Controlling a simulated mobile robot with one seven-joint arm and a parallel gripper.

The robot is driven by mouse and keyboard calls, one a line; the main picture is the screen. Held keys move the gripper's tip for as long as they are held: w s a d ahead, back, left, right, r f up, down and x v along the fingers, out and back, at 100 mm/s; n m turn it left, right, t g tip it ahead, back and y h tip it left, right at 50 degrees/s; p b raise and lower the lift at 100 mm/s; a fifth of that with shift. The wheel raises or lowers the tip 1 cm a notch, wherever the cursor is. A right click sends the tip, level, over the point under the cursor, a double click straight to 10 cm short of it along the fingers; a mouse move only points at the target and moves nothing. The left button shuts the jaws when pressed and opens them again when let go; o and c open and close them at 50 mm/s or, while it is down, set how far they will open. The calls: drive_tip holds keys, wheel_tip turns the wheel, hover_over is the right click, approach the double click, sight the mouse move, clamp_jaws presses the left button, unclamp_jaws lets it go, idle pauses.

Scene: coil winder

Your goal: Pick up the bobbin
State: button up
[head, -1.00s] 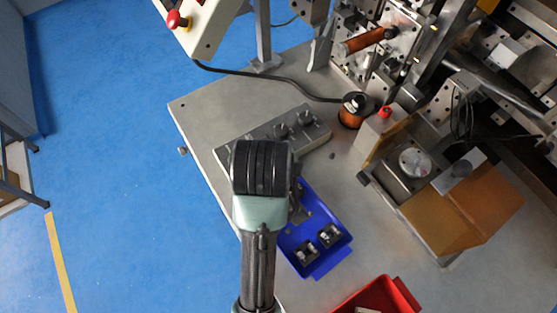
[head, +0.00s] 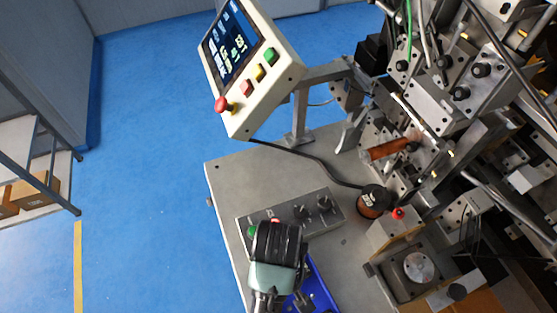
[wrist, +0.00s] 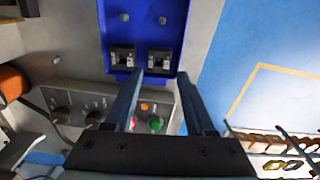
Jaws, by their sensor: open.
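Two small dark bobbin-like parts with metallic bits, left (wrist: 122,60) and right (wrist: 159,60), sit side by side in a blue tray (wrist: 170,18) in the wrist view. I cannot tell which one is meant. My gripper (wrist: 160,78) is open, its two fingers spread apart with nothing held between them. The fingertips appear near the tray's end, with the right part between them in the picture; the height gap is unclear. In the head view the blue tray (head: 323,290) is mostly cut off, and my dark wrist hides the fingers.
A control panel (head: 305,212) with knobs and buttons lies beside the arm. A copper wire spool (head: 374,202), a red knob (head: 398,213) and the winder (head: 440,105) stand to the right. A screen box (head: 246,66) rises behind. The grey bench (head: 235,180) is bare at left.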

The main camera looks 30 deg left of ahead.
drive_tip(key=shift+w+f+p, duration=0.1)
drive_tip(key=shift+f+p, duration=0.8)
drive_tip(key=shift+f, duration=2.7)
clamp_jaws()
drive_tip(key=shift+r, duration=0.2)
wheel_tip(320, 180, up, 10)
drive_tip(key=b, duration=0.1)
drive_tip(key=shift+f+b, duration=0.15)
drive_tip(key=shift+b, duration=0.15)
